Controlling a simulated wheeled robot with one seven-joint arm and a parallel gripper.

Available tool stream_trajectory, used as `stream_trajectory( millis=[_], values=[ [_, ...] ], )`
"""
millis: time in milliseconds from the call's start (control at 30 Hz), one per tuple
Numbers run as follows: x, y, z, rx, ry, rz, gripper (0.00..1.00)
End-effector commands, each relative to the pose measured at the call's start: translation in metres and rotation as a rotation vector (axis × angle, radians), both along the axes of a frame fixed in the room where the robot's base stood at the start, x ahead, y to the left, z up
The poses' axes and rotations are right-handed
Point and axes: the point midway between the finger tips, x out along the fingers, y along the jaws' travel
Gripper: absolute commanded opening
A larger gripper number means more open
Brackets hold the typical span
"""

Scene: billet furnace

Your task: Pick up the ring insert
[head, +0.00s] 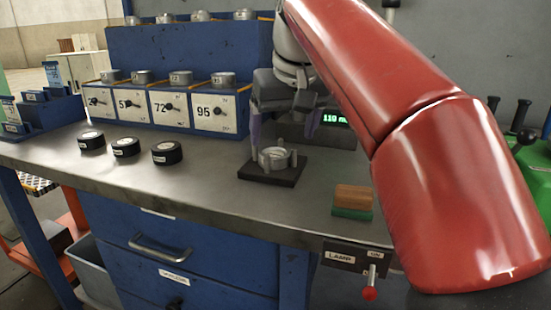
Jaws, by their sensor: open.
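The ring insert (274,158) looks like a silvery metal ring. It rests on a dark square pad (270,176) on the metal bench top, in the middle of the head view. My gripper (285,138) points down above the ring, with its fingers apart to the left and right. The gripper is open and empty. The exact gap between the fingertips and the ring is hard to tell.
Three black pucks (125,147) stand left on the bench (210,163). A blue rack (180,45) with numbered drawers and metal rings stands behind. A green display (335,119) is behind my gripper. A wooden block (353,198) and a lamp switch (370,290) are front right.

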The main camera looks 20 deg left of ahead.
Motion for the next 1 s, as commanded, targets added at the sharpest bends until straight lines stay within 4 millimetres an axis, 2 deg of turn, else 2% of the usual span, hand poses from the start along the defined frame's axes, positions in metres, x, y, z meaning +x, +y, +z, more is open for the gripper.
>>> stream_trajectory(
  millis=[267, 400, 633, 1000],
  values=[
    [0.010, 0.017, -0.030, -0.002, 0.003, 0.002, 0.81],
    [0.016, 0.020, -0.046, 0.000, 0.001, 0.000, 0.81],
    [0.017, 0.020, -0.046, 0.000, 0.000, 0.000, 0.81],
    [0.017, 0.020, -0.046, 0.000, 0.000, 0.000, 0.33]
  ],
)
